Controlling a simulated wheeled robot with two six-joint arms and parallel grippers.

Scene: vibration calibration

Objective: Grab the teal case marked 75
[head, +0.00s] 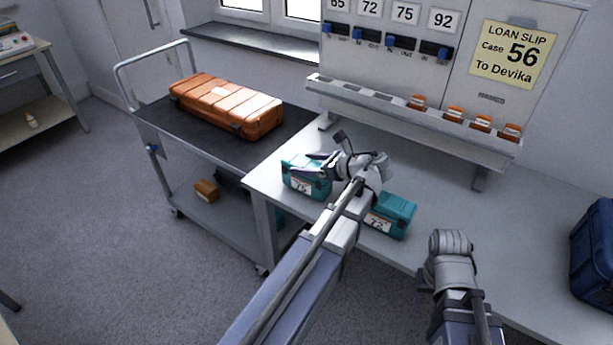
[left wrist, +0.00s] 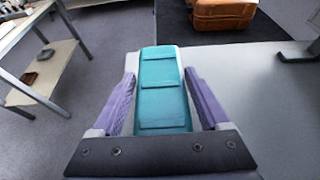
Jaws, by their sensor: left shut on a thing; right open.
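The teal case marked 75 (head: 299,184) sits on the near left part of the white workbench in the head view. My left gripper (head: 316,165) is around its top and shut on it. In the left wrist view the teal case (left wrist: 162,92) lies between the two purple fingers of my left gripper (left wrist: 162,100). Its label is not visible there. A second teal case, marked 72 (head: 394,214), stands to the right on the bench edge, partly behind my left arm. My right gripper (head: 424,296) is low at the right, away from both cases, and its fingers are mostly hidden.
An orange case (head: 227,104) lies on the dark-topped cart (head: 150,113) left of the workbench (head: 455,240). A navy bag (head: 594,250) is at the far right. The bench middle is clear.

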